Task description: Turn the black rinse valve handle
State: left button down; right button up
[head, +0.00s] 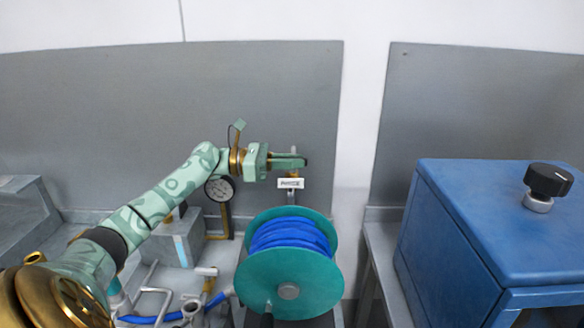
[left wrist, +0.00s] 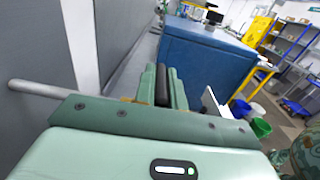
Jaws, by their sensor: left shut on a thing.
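The black rinse valve handle (left wrist: 161,84) shows as a dark bar between the two green fingers in the left wrist view. My left gripper (head: 301,161) is shut on it, at the valve above the hose reel; it also shows in the left wrist view (left wrist: 162,82). In the head view the fingers cover most of the handle. A small white label (head: 290,184) sits just below the gripper on the valve pipe. My right gripper is in neither view.
A teal reel with blue hose (head: 290,279) stands below the valve. A round gauge (head: 219,188) is under my left forearm. Pipe fittings (head: 191,306) lie at lower left. A blue cabinet (head: 490,220) with a black knob (head: 549,179) stands at right.

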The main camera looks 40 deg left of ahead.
pick_arm(q)
jog(key=shift+m+g+h, duration=0.3)
jog(key=c, duration=1.5)
grip_release()
jog(key=shift+o, duration=0.2)
jog(key=v, duration=1.6)
jog(key=shift+a+p, duration=0.1)
jog(key=shift+p, duration=0.2)
